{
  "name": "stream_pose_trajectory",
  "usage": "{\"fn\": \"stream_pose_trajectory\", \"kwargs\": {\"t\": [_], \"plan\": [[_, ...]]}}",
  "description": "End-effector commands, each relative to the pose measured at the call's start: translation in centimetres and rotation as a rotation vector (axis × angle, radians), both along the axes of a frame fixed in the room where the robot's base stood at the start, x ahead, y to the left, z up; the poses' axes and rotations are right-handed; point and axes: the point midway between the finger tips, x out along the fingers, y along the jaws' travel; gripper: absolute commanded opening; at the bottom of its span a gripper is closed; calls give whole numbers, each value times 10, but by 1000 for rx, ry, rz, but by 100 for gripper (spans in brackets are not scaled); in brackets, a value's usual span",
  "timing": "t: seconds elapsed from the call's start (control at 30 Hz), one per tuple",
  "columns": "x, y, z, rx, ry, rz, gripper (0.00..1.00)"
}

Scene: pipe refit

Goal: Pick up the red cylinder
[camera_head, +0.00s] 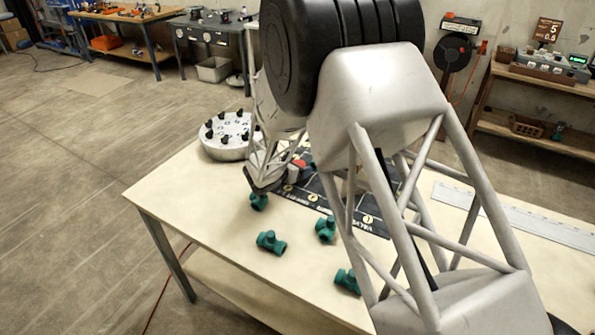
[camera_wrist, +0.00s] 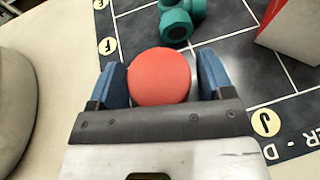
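The red cylinder (camera_wrist: 160,76) is between the two blue fingers of my gripper (camera_wrist: 162,82) in the wrist view, its round end facing the camera. The left finger looks very close to its side. A narrow pale strip shows between it and the right finger, so I cannot tell whether both fingers touch it. In the head view, a small red part (camera_head: 297,170) shows at my gripper, over the dark mat (camera_head: 325,199); my arm hides much of that area.
Several green pipe fittings (camera_head: 271,242) lie on the pale table (camera_head: 205,220). One fitting (camera_wrist: 177,20) is just beyond the cylinder. A red-and-white block (camera_wrist: 292,28) lies to the right. A round white tray (camera_head: 226,149) with black knobs stands at the table's far left.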

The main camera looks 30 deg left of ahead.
Motion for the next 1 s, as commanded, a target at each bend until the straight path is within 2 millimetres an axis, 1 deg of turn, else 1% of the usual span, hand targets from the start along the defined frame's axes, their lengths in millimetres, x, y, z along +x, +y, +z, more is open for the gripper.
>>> {"fn": "stream_pose_trajectory", "kwargs": {"t": [0.03,0.3,0.4,0.77,1.0], "plan": [[0,0,0,0,0,0,66],[0,0,0,0,0,0,25],[0,0,1,1,-1,0,11],[0,0,3,1,-1,1,11],[1,1,17,3,-3,0,11]]}}
